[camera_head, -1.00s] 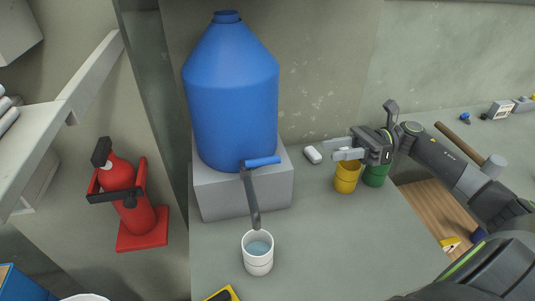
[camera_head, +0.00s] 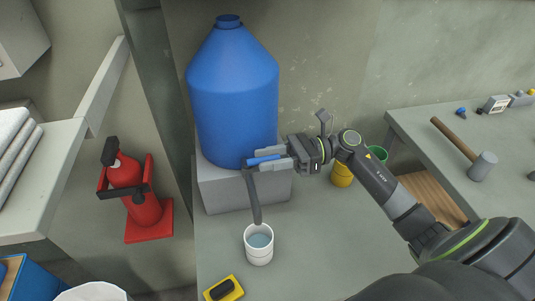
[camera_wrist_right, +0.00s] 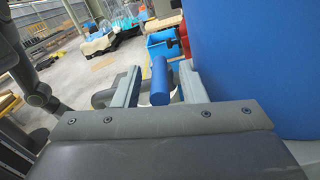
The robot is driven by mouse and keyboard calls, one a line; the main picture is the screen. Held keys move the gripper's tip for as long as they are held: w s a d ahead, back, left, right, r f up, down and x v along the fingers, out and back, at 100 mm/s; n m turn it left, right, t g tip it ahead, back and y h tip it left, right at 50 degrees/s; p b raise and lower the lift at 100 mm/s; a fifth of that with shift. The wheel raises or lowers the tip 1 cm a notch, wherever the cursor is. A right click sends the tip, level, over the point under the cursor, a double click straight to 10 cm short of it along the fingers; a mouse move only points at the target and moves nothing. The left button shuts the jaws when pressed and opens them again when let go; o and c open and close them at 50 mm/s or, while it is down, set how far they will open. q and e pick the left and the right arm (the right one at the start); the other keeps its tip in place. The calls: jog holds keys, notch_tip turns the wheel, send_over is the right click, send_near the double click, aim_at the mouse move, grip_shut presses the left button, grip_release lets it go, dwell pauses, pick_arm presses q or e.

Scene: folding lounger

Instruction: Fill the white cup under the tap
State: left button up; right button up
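The white cup (camera_head: 259,254) stands upright on the grey counter, with pale blue water visible inside. The tap's grey spout (camera_head: 254,198) hangs down from the blue water jug (camera_head: 232,115) and ends over the cup. No separate stream can be made out. My right gripper (camera_head: 267,161) is at the tap's blue handle (camera_head: 262,159), one finger on each side. In the right wrist view the handle (camera_wrist_right: 160,82) lies between the open fingers, with gaps beside it. My left gripper is not in view.
The jug stands on a grey block (camera_head: 225,196). A yellow cup (camera_head: 342,174) and a green cup (camera_head: 378,155) stand behind my right arm. A yellow and black item (camera_head: 224,289) lies left of the white cup. The counter right of that cup is clear.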

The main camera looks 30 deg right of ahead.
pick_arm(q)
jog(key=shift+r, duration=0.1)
pick_arm(e)
jog(key=shift+w+a, duration=0.1)
jog(key=shift+a, duration=0.15)
jog(key=shift+c, duration=0.5)
grip_shut()
